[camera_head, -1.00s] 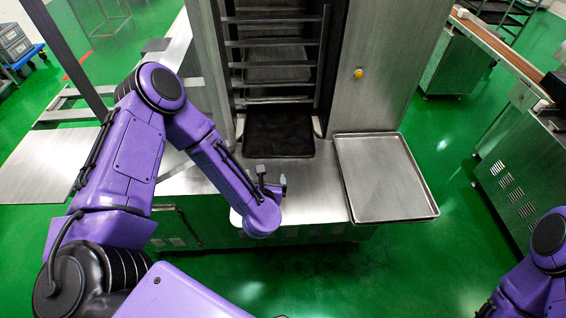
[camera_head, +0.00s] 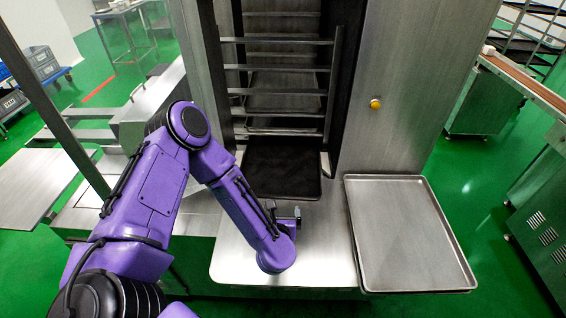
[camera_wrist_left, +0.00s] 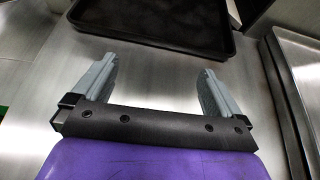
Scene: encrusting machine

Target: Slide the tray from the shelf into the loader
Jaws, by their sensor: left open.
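A black tray (camera_head: 282,166) lies flat at the bottom opening of the tall steel rack cabinet; its near edge shows at the top of the left wrist view (camera_wrist_left: 155,22). A silver rimmed tray (camera_head: 408,232) lies flat to the right on the steel surface; its side shows at the right of the wrist view (camera_wrist_left: 290,75). My left gripper (camera_head: 284,214) is open and empty above the steel shelf, in front of the black tray and left of the silver one. Its two grey fingers (camera_wrist_left: 158,78) point toward the black tray, apart from it. My right gripper is not in view.
The cabinet (camera_head: 405,85) has several shelf rails (camera_head: 285,91) above the black tray and a yellow button (camera_head: 375,104). The steel shelf (camera_head: 325,235) between the trays and my arm is bare. A conveyor (camera_head: 525,83) stands at the far right.

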